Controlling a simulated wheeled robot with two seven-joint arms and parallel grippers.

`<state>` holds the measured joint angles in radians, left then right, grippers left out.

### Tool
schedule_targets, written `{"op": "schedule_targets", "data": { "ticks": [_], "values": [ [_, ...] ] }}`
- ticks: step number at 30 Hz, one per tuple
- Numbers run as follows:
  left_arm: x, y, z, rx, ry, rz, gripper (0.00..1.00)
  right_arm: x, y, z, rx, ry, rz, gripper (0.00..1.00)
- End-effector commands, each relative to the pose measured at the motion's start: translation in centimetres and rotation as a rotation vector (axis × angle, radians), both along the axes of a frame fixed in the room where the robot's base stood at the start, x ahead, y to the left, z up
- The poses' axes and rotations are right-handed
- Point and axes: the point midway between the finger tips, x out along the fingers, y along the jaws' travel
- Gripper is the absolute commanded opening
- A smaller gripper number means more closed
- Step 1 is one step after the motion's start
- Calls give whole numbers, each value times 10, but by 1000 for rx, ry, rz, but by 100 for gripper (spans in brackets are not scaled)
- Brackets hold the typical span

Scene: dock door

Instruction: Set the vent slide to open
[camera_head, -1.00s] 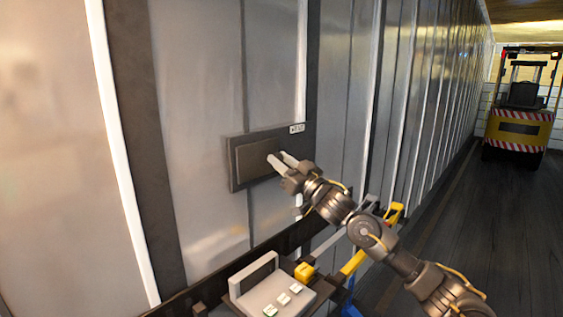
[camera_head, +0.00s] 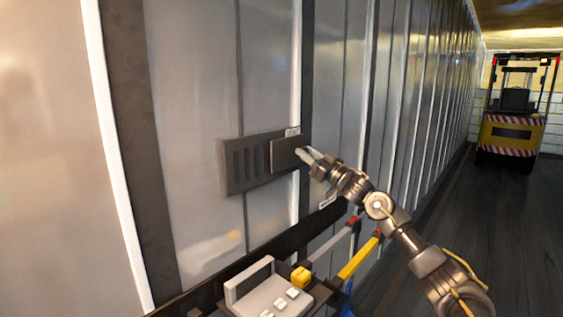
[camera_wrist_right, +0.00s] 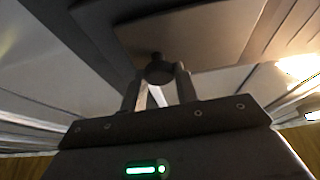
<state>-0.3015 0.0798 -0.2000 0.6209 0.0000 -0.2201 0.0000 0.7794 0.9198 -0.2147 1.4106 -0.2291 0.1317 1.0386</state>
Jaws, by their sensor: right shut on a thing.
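The vent (camera_head: 232,165) is a dark grey panel on the ribbed metal wall, with several vertical slots uncovered on its left part. Its slide (camera_head: 284,154), a flat grey plate, covers the right part, under a small white label (camera_head: 292,132). My right gripper (camera_head: 305,154) is at the right edge of the slide. In the right wrist view it is shut on a dark round knob (camera_wrist_right: 159,70) that sticks out from the plate. The knob is hidden by the fingers in the head view. My left gripper is not in view.
Below the vent is a dark rail with a light grey box (camera_head: 265,292), a yellow block (camera_head: 301,277) and yellow and grey bars (camera_head: 358,258). A yellow forklift (camera_head: 512,125) stands at the far right on the dark floor.

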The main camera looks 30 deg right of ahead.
Motion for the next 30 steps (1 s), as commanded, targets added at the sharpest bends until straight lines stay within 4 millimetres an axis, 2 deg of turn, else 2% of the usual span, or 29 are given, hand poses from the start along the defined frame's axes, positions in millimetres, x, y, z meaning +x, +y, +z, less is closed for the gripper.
{"op": "schedule_targets", "data": {
  "ticks": [3,10,11,15,25,30],
  "values": [
    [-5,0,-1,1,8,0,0,-5,-11,0,0,1,-9,0],
    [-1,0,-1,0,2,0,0,-6,-13,1,0,-1,-13,0],
    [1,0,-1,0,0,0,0,-6,-13,1,0,-1,-13,34],
    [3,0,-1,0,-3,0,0,-5,-11,1,0,0,-11,52],
    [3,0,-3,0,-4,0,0,-6,-10,-2,0,0,-8,52],
    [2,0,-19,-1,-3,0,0,-26,-15,-16,-3,2,-8,52]
  ]
}}
